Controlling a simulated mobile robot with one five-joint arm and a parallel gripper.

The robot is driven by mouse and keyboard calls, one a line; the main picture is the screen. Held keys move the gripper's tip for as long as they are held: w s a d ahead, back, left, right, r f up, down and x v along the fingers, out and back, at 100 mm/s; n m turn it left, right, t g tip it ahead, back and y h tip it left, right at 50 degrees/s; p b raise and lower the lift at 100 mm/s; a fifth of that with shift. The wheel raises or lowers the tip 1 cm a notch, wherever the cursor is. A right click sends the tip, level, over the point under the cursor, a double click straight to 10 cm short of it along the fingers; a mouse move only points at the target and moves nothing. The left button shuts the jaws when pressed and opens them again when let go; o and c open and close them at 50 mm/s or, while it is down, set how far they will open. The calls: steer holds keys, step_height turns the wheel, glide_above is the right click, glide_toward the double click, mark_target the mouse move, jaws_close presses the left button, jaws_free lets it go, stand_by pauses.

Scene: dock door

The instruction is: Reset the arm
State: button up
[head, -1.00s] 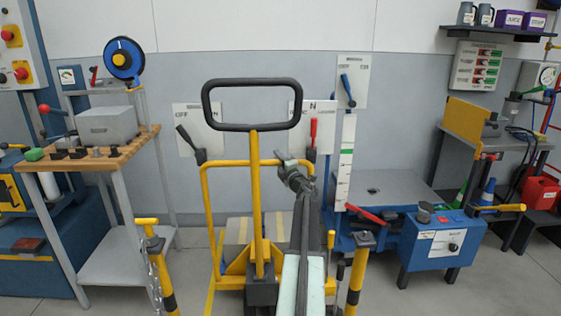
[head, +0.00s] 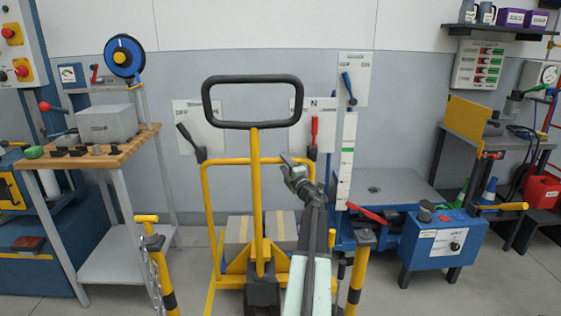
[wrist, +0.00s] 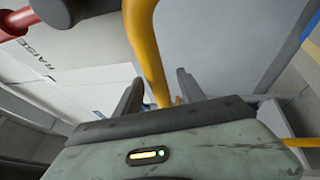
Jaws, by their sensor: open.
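My gripper (head: 290,165) shows in the head view at the end of my raised arm, just right of the yellow post of the pallet truck handle (head: 255,190). In the wrist view my gripper (wrist: 157,88) has its two dark fingers apart, with a yellow tube (wrist: 145,45) showing between and beyond them. I cannot tell from this how near the tube is. Nothing is seen held in the fingers. My arm covers part of the area right of the yellow frame.
A wooden-topped bench (head: 95,150) with a grey box stands left. A blue lift table (head: 385,187) with a red lever (head: 366,213) and a blue control box (head: 440,243) stands right. Yellow-black posts (head: 358,275) flank the front. Wall panels carry levers, one red (head: 314,132).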

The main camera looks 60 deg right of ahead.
steer(key=shift+v, duration=1.2)
